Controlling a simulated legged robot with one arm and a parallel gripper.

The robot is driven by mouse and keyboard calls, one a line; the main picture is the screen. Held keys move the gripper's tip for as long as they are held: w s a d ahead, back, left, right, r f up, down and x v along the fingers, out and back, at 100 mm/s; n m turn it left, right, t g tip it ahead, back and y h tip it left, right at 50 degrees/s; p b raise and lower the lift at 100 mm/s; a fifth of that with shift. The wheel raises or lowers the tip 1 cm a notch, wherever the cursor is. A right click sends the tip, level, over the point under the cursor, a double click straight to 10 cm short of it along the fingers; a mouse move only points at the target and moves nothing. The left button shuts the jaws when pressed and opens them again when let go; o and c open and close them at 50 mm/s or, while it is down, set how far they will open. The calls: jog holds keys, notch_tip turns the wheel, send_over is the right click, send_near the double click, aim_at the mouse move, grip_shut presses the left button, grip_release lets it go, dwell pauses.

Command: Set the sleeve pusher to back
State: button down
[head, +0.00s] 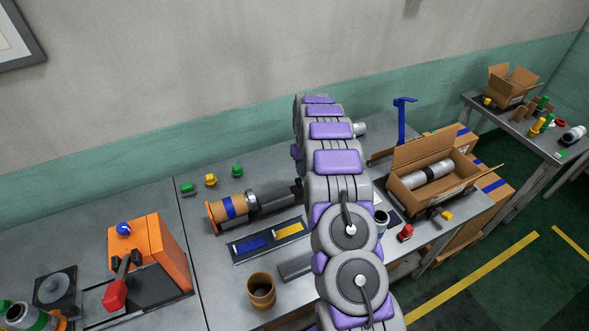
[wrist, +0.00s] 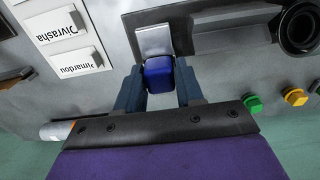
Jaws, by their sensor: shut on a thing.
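In the wrist view, my gripper (wrist: 160,85) is shut on a blue block-shaped handle (wrist: 159,72), one finger on each side of it. The handle adjoins a pale metal plate (wrist: 153,40) on the grey bench; I take these together for the sleeve pusher. The dark rail (wrist: 232,27) lies just right of the plate. In the head view, my arm hides the gripper and the handle. The winder's spindle with an orange-brown, blue-banded roll (head: 232,207) shows left of my arm.
White label cards (wrist: 72,58) lie left of the gripper in the wrist view. Green (wrist: 253,103) and yellow (wrist: 294,96) buttons are to its right. An orange machine (head: 150,250), a brown cup (head: 261,290) and an open carton (head: 428,180) stand around my arm.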

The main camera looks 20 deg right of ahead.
jog(key=shift+d, duration=0.1)
jog(key=c, duration=1.2)
grip_release()
jog(key=shift+r, duration=0.1)
jog(key=o, duration=0.4)
jog(key=shift+d, duration=0.3)
notch_tip(320, 180, up, 17)
jog(key=p, duration=0.1)
